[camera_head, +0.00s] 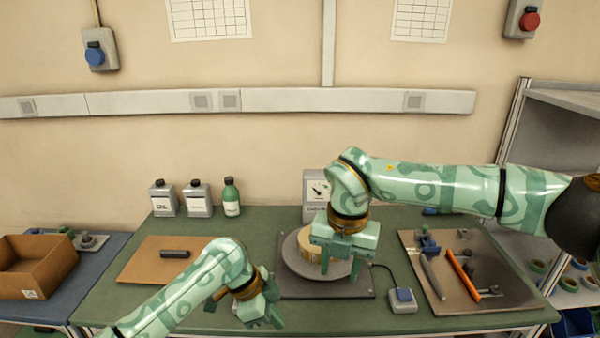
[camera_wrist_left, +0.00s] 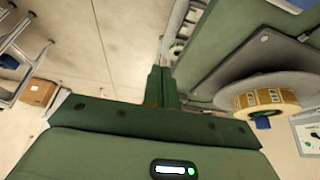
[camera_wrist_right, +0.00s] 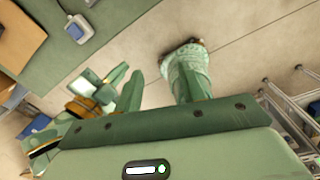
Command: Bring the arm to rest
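My left gripper (camera_head: 268,312) is low at the table's front edge, left of the turntable. In the left wrist view its fingers (camera_wrist_left: 161,85) are together with nothing visible between them. My right gripper (camera_head: 340,264) is in front of the round grey plate (camera_head: 290,258) and hides part of it. In the right wrist view its fingers (camera_wrist_right: 160,88) are apart and nothing shows between them. A yellow tape reel (camera_head: 309,247) sits on the plate, partly hidden by the right gripper. The reel also shows in the left wrist view (camera_wrist_left: 270,97).
A cardboard mat (camera_head: 140,268) with a dark cylinder (camera_head: 175,254) lies on the left. A tray (camera_head: 410,240) with tools is on the right. A blue-button box (camera_head: 403,300) is near the front edge. Bottles (camera_head: 231,197) and a gauge (camera_head: 316,187) stand behind.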

